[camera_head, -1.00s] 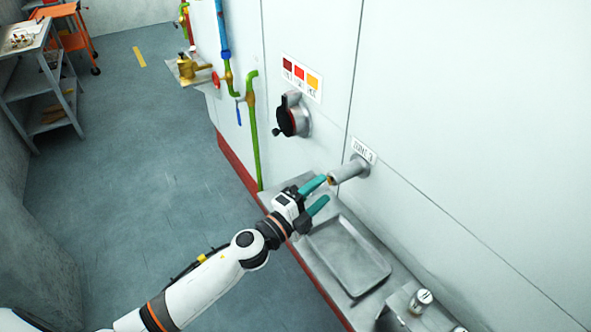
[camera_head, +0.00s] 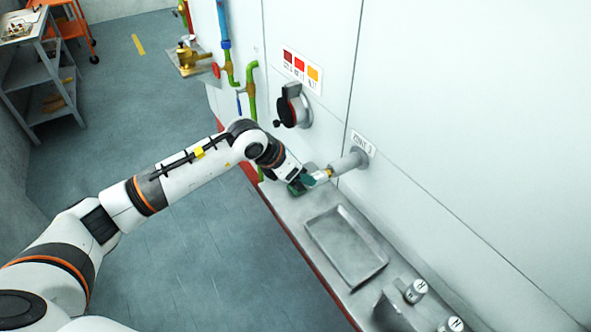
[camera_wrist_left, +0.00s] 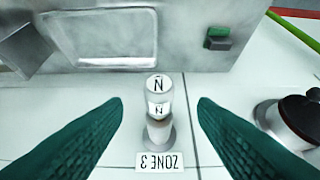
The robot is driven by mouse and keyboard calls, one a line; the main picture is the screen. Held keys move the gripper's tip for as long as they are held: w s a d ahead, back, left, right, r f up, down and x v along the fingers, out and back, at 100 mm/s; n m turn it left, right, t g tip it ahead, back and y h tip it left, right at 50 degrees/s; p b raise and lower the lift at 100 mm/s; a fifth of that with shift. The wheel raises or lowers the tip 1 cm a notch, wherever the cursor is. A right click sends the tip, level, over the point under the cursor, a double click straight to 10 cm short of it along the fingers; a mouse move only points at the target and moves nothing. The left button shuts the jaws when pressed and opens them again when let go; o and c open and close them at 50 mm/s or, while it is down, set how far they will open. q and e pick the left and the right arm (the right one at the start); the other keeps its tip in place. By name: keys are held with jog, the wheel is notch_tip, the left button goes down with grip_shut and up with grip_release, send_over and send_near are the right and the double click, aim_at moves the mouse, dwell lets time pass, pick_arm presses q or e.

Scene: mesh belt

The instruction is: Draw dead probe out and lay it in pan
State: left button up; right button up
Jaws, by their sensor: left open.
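The probe (camera_head: 322,175) sticks out of the grey wall tube under the ZONE 3 sign (camera_head: 362,144). In the left wrist view its pale end marked N (camera_wrist_left: 158,85) faces the camera, and the tube's round flange is behind it. My left gripper (camera_head: 311,181) is at the probe's outer end. Its two green fingers (camera_wrist_left: 160,105) are spread on either side of the probe, with a clear gap on each side. The pan (camera_head: 312,228) is a shallow grey tray on the ledge below; it looks empty. My right gripper is in neither view.
Two N-marked cylinders (camera_head: 416,291) stand in a holder right of the pan. A black-handled round wall fitting (camera_head: 290,108) is left of the tube. A small green block (camera_wrist_left: 221,35) sits on the ledge. Green and blue pipes run farther left.

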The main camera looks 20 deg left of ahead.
pick_arm(q)
jog(key=b+x, duration=0.3)
jog(key=x, duration=0.2)
jog(key=shift+d+f+b, duration=0.1)
jog(key=shift+f+b, duration=0.2)
jog(key=shift+b+x, duration=0.75)
jog(key=shift+x, duration=0.1)
jog(key=shift+w+r, duration=0.15)
jog(key=c, duration=0.9)
jog(key=shift+c, duration=0.2)
